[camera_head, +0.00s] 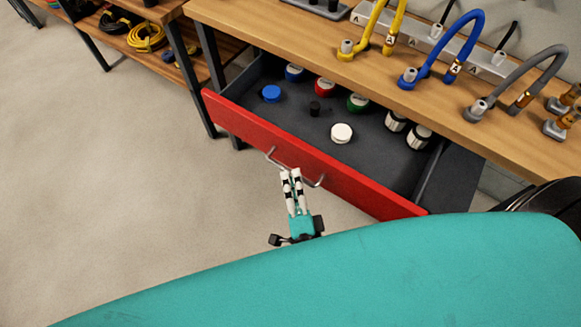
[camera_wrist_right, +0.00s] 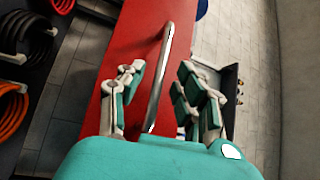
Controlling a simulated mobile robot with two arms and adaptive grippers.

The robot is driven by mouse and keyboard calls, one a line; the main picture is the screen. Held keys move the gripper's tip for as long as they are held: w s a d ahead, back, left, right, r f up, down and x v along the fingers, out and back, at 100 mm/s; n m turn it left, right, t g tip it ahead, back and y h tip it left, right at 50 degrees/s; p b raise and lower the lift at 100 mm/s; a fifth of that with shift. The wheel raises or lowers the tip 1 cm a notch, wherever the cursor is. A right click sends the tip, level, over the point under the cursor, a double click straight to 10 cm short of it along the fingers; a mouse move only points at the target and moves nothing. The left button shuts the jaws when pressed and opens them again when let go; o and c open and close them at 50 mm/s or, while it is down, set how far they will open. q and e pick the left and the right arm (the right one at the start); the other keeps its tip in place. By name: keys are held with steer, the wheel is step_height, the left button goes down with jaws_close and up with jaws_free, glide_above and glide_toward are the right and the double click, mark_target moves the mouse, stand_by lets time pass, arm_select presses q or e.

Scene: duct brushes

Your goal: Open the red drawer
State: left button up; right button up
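The red drawer (camera_head: 310,158) under the workbench stands pulled out, its inside showing from above. A thin metal bar handle (camera_head: 312,183) is on its red front; the handle also shows in the right wrist view (camera_wrist_right: 160,80). My right gripper (camera_head: 291,174) is at the middle of the handle. In the right wrist view, my right gripper (camera_wrist_right: 160,85) has its fingers apart, with the handle between them and gaps visible on both sides. Whether a finger touches the bar is unclear. My left gripper is not in view.
The drawer holds several capped items, including a white one (camera_head: 342,133) and a blue one (camera_head: 271,93). Yellow, blue and grey hoses lie on the workbench top (camera_head: 290,30). A shelf with coiled cables (camera_head: 147,37) stands at the upper left. The floor at left is clear.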

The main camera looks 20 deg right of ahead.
steer(key=shift+w+d+r, duration=0.1)
steer(key=shift+w, duration=0.65)
steer(key=shift+w+d+r, duration=0.1)
steer(key=shift+w, duration=0.6)
steer(key=shift+c, duration=0.2)
jaws_close()
steer(key=shift+s+f, duration=0.1)
